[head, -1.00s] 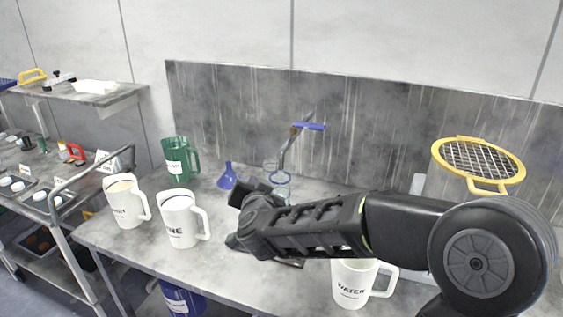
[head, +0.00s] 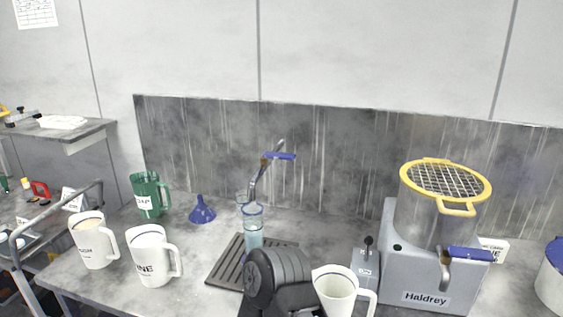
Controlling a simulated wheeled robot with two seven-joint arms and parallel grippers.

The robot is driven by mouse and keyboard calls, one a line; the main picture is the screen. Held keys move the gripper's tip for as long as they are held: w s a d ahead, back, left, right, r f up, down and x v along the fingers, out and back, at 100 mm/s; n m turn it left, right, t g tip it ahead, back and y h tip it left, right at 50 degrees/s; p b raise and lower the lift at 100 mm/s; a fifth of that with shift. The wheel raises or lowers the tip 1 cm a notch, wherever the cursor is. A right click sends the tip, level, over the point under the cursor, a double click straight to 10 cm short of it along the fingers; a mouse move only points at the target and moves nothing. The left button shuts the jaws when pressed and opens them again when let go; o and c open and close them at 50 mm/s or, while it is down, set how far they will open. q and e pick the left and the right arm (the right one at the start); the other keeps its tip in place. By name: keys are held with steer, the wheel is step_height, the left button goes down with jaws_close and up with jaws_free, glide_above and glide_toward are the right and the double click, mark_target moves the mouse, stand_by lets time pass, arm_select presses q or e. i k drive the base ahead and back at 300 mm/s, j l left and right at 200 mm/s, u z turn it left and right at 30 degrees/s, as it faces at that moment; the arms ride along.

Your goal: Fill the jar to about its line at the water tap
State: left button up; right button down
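The clear jar (head: 253,226) stands upright below the water tap (head: 263,174), at the rear of the dark ribbed drip tray (head: 226,268). Its lower part looks bluish, like water; I cannot make out its line or the exact level. The tap's blue lever (head: 280,156) points right. I cannot tell whether water is running. The dark wrist of my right arm is in front of the jar, low in the picture. Its fingers are hidden or cannot be made out, and no grip on the jar shows. My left gripper is not in view.
Two white jugs (head: 93,243) (head: 150,262) and a green jug (head: 149,196) stand left, with a blue funnel (head: 202,211) beside the green one. Another white jug (head: 336,288) is close right of my wrist. A grey Haldrey machine (head: 428,280) with a metal drum stands right.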

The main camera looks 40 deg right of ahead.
mark_target(279, 156)
steer(key=j+z, duration=0.1)
steer(key=z, duration=0.4)
steer(key=i+j+z, duration=0.15)
steer(key=j+z, duration=0.2)
steer(key=j, duration=0.6)
steer(key=j+z, duration=0.35)
steer(key=j, duration=1)
